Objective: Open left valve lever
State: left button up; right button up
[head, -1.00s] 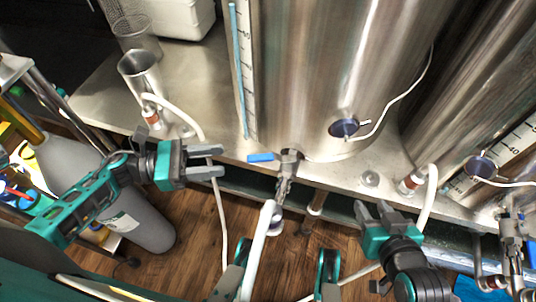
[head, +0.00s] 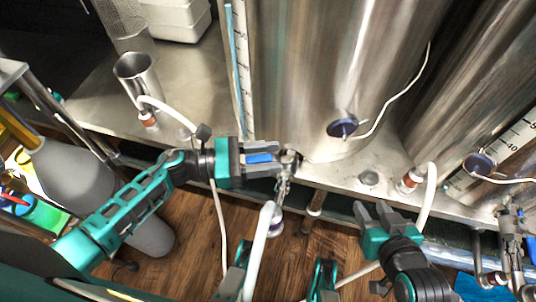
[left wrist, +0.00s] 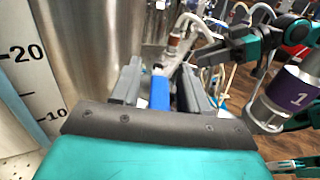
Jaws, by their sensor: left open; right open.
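The blue left valve lever (head: 259,158) sticks out to the left from the metal valve (head: 289,162) at the foot of the middle steel tank. My left gripper (head: 270,159) is open, with its two fingers around the lever, one on each side. The left wrist view shows the blue lever (left wrist: 160,92) between the open fingers (left wrist: 160,84), with a visible gap at least on the right side. Contact cannot be told. My right gripper (head: 377,212) is open and empty, in front of the tank shelf, well right of the valve.
The steel tank (head: 315,60) stands on a metal shelf (head: 225,140). A steel cup (head: 138,78) and a white hose (head: 172,112) are at the left. A jar-like part labelled 1 (left wrist: 290,98) shows in the left wrist view. A grey cylinder (head: 75,180) stands left of my arm.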

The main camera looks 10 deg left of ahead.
pick_arm(q)
jog(key=shift+d, duration=0.15)
jog(key=shift+c, duration=0.2)
grip_shut()
dwell(0.4)
